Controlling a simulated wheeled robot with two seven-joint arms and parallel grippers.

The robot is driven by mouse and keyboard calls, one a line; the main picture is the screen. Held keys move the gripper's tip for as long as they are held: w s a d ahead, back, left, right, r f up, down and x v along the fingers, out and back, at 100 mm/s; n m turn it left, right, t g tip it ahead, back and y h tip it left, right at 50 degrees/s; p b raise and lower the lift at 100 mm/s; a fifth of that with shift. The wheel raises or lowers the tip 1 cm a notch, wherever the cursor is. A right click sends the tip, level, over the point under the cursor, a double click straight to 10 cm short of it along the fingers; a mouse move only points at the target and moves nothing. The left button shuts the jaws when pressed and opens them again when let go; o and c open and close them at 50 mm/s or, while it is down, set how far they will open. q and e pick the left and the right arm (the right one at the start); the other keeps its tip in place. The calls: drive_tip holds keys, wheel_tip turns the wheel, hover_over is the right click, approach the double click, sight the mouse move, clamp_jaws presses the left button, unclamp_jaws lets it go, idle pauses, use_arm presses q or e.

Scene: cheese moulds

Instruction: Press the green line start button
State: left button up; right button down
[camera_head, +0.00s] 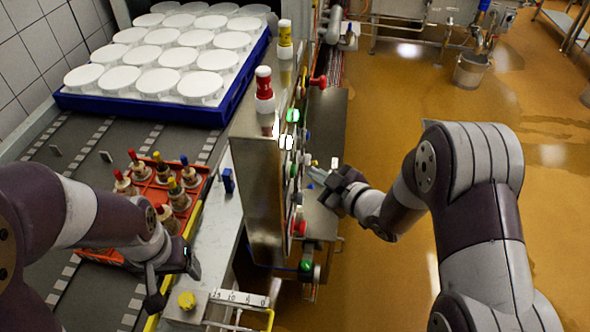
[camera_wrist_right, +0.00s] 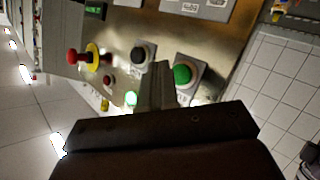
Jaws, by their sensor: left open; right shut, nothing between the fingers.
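A steel control cabinet (camera_head: 262,195) stands mid-picture in the head view, its button face turned to the right. In the right wrist view a large green button (camera_wrist_right: 183,74) sits on a square plate on the panel. My right gripper (camera_head: 316,178) is shut and empty, in front of the panel. In the wrist view its fingertips (camera_wrist_right: 157,68) lie just left of the large green button; contact cannot be told. My left gripper (camera_head: 175,283) is open over the conveyor's near edge.
A red-and-yellow emergency stop (camera_wrist_right: 90,57) and a black button (camera_wrist_right: 143,53) share the panel. A blue tray (camera_head: 150,108) of white moulds and a red crate (camera_head: 200,197) of bottle-like items stand left.

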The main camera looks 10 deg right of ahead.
drive_tip(key=d, duration=0.2)
drive_tip(key=s+d, duration=0.1)
drive_tip(key=shift+s+d, duration=0.1)
drive_tip(key=shift+d, duration=0.3)
idle(0.5)
